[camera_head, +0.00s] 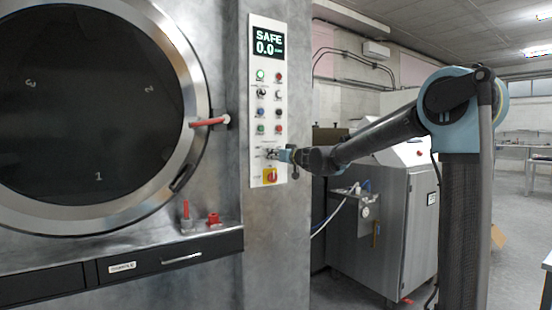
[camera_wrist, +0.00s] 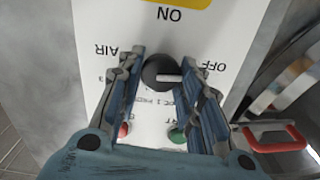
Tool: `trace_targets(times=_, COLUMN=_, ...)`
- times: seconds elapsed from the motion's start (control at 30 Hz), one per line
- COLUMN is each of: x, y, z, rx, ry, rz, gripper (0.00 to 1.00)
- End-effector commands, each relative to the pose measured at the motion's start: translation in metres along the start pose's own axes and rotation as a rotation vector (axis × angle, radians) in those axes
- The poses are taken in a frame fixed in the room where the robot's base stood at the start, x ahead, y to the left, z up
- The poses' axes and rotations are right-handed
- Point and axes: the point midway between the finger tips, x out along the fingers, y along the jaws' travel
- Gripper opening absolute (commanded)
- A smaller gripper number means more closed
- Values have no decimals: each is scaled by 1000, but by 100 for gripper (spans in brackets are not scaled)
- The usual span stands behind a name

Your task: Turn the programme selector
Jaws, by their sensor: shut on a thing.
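The programme selector (camera_wrist: 152,72) is a round dark knob with a white pointer mark, on the white control panel (camera_wrist: 225,20). In the wrist view the pointer lies roughly sideways, its white end to the right. Upside-down lettering beside it includes AIR on the left and OFF on the right. My gripper (camera_wrist: 162,66) has one blue-grey finger on each side of the knob and is shut on it. In the head view my gripper (camera_head: 285,155) is at the lower part of the panel (camera_head: 265,135), and it mostly hides the selector.
A red switch on a yellow plate (camera_head: 270,175) sits just below the gripper. Several buttons and a display (camera_head: 268,42) reading SAFE 0.0 are above. Left is a round door (camera_head: 197,75) with a red handle (camera_head: 208,122). A steel cabinet (camera_head: 385,235) stands behind my arm.

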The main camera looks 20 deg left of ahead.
Motion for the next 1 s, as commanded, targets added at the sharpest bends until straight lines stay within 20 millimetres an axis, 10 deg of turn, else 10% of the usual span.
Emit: trace_targets(times=1.0, x=0, y=7, z=1, rx=912, ry=4, rz=6, gripper=10)
